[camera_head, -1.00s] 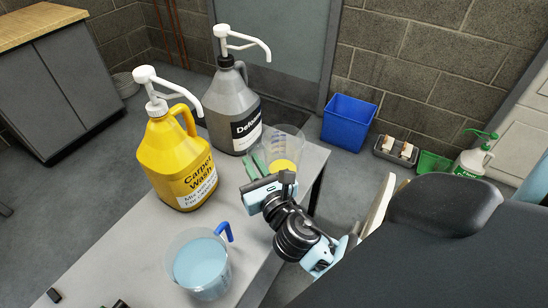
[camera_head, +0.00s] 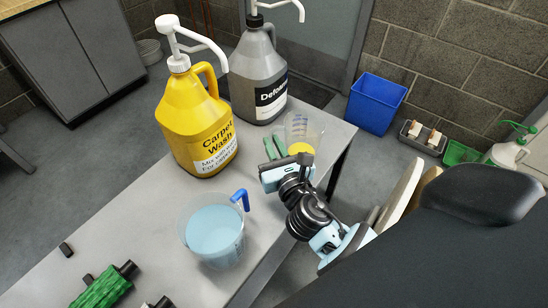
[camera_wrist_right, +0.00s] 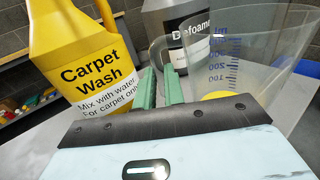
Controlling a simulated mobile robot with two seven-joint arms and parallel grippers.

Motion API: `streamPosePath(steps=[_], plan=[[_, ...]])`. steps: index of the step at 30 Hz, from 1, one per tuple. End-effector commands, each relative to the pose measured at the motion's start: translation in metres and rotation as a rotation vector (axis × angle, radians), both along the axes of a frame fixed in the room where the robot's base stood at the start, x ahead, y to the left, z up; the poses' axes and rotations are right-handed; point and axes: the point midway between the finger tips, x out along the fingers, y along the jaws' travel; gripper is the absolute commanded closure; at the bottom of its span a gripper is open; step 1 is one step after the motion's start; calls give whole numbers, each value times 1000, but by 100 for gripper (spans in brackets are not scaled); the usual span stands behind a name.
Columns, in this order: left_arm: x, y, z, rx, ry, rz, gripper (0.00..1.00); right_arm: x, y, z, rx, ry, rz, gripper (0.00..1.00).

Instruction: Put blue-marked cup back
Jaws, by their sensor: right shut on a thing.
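A clear cup with blue graduation marks and yellow in its bottom (camera_head: 305,130) is at the table's far right corner. In the right wrist view it fills the upper right (camera_wrist_right: 262,50). My right gripper (camera_head: 271,147) is at its left side. Its green fingers (camera_wrist_right: 160,90) are nearly together, shut on the cup's handle, which is partly hidden between them. The cup looks upright; I cannot tell whether it touches the table. A second clear cup with a blue handle and pale blue liquid (camera_head: 213,235) stands nearer on the table.
The yellow Carpet Wash jug (camera_head: 197,130) and grey Defoamer jug (camera_head: 259,80) stand on the table (camera_head: 130,235) close behind the fingers. A green textured item (camera_head: 103,288) lies at front left. A blue bin (camera_head: 376,103) is on the floor beyond.

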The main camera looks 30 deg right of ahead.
Motion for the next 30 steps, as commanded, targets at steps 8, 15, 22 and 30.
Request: streamPosePath(steps=[8, 15, 22, 30], plan=[[-2, 1, -27, 6, 16, -3, 100, -1, 0, -45, 1, 6, 0, 100], [4, 3, -28, 9, 5, -4, 100, 0, 0, -47, -1, 2, 0, 100], [2, 3, -30, 10, 10, -4, 100, 0, 0, -50, 0, 3, 0, 100], [-3, 4, -30, 10, 21, -4, 100, 0, 0, -50, 1, 3, 0, 68]])
